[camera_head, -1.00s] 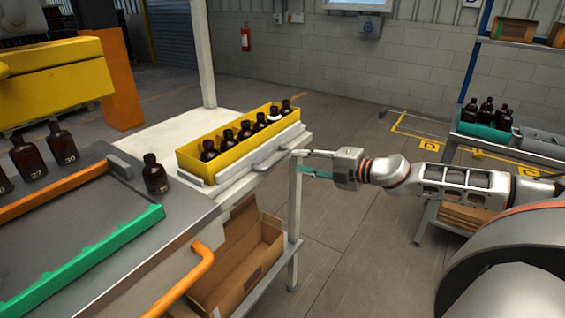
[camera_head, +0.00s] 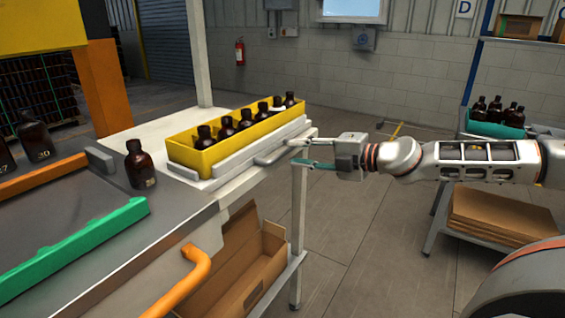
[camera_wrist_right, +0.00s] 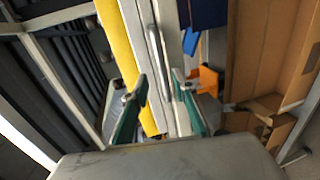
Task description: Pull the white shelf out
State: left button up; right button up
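The white shelf (camera_head: 232,173) carries a yellow crate (camera_head: 213,157) of several amber bottles (camera_head: 245,119). A grey bar handle (camera_head: 272,158) sits on the shelf's front side; it also shows in the right wrist view (camera_wrist_right: 157,55). My right gripper (camera_head: 294,152) is at the handle's right end in the head view, fingers apart. In the right wrist view, my right gripper (camera_wrist_right: 160,84) has its two green-padded fingers spread, with the handle's line running between them. I cannot tell whether a finger touches it. My left gripper is not in view.
A lone amber bottle (camera_head: 140,165) stands on the grey worktop left of the shelf. An orange curved handle (camera_head: 187,280) and a green rail (camera_head: 80,252) are nearby. A cardboard box (camera_head: 255,250) lies below. Floor right of the shelf's leg is clear.

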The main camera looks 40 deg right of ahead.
aim_at(285, 153)
jog(key=shift+b+x, duration=1.9)
jog(key=shift+b, duration=0.35)
jog(key=shift+a+f, duration=0.1)
jog(key=shift+f, duration=0.1)
jog(key=shift+s, duration=0.1)
grip_shut()
